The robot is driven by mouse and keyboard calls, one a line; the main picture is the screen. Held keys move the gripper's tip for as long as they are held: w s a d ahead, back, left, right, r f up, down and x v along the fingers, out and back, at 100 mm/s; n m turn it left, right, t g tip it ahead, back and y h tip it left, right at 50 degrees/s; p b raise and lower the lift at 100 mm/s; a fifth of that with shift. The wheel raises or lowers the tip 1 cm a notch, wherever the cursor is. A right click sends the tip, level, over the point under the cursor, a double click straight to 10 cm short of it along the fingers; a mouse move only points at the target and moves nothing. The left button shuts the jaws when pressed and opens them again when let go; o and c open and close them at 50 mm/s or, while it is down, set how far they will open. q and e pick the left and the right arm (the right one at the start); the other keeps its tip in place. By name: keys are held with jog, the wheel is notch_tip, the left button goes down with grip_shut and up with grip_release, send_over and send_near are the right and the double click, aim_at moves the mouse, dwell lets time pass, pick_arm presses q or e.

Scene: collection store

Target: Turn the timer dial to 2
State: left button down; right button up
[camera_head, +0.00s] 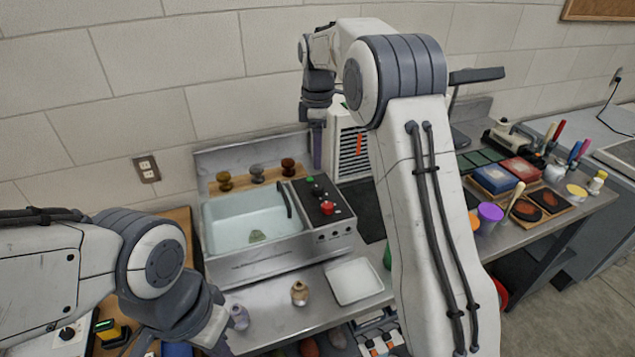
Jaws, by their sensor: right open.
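A black control panel (338,204) sits on the right side of the metal sink unit. It carries a small green knob (309,180), a dark dial (318,190) and a red knob (327,207). Dial markings are too small to read, so I cannot tell which setting it points to. My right gripper (317,150) points down above the back of this panel, open, with its fingers seen edge-on and apart from the knobs. My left gripper (217,338) is low at the front left, partly cut off; its jaws are unclear.
The light-blue sink basin (240,222) holds a small greenish piece. A white vented box (352,150) stands close behind the panel. A white tray (354,281) and a small brown pot (299,293) are in front. Paint pads and brushes crowd the counter at right.

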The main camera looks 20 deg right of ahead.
aim_at(318, 187)
notch_tip(318, 187, down, 10)
jog(key=shift+r+p, duration=0.1)
jog(key=shift+p, duration=0.7)
grip_shut()
